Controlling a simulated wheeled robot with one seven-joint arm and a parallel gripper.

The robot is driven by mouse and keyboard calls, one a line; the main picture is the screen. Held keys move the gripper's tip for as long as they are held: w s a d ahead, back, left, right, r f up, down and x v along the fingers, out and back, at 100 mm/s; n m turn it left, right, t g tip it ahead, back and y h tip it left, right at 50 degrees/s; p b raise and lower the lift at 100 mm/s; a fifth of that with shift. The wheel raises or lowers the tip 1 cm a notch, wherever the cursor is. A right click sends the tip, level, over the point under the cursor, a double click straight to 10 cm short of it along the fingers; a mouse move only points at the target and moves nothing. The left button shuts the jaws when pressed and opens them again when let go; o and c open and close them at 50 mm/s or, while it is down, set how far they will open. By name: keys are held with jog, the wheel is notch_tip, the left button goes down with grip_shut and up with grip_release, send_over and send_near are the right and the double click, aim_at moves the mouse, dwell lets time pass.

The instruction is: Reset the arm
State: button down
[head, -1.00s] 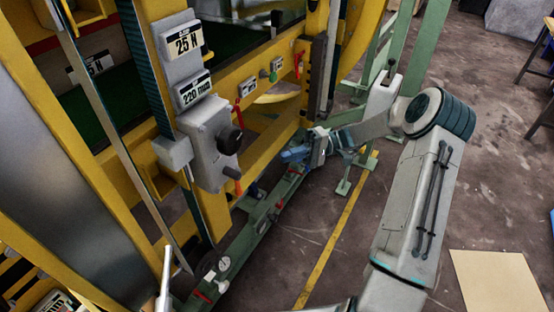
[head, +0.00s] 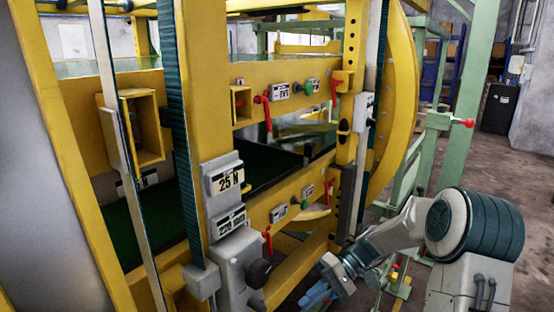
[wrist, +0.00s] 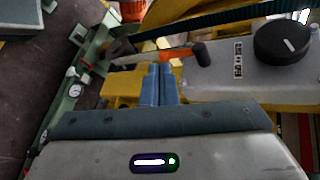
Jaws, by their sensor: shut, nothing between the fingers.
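My arm (head: 400,235) reaches in from the lower right of the head view. It is bent, with a large dark ribbed joint at its top. My gripper (head: 316,296) is at the bottom centre of that view, in front of the yellow ring inverter (head: 290,185) and right of its grey control box (head: 238,268). In the wrist view the blue fingers of my gripper (wrist: 158,80) lie side by side, shut and empty. A black handle (wrist: 201,54) and a round black knob (wrist: 283,42) on the grey box are just beyond and right of them.
Red levers (head: 266,112) and labelled plates (head: 225,180) sit on the yellow frame. A green post (head: 462,120) stands at the right. A green rail with a gauge (wrist: 75,91) runs along the left of the wrist view. Some floor (head: 495,170) is clear at the far right.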

jog(key=s+d+r+m+t+h+p, duration=0.1)
jog(key=s+d+r+t+h+p, duration=0.2)
jog(key=s+r, duration=0.4)
jog(key=s+d+r+m+t+h+p, duration=0.1)
jog(key=s+d+r+t+h+p, duration=0.2)
jog(key=s+r+t+h, duration=0.3)
jog(key=shift+s+d+r+m+h, duration=0.55)
jog(key=shift+s+h, duration=0.55)
jog(key=shift+s, duration=0.8)
jog(key=shift+r, duration=0.1)
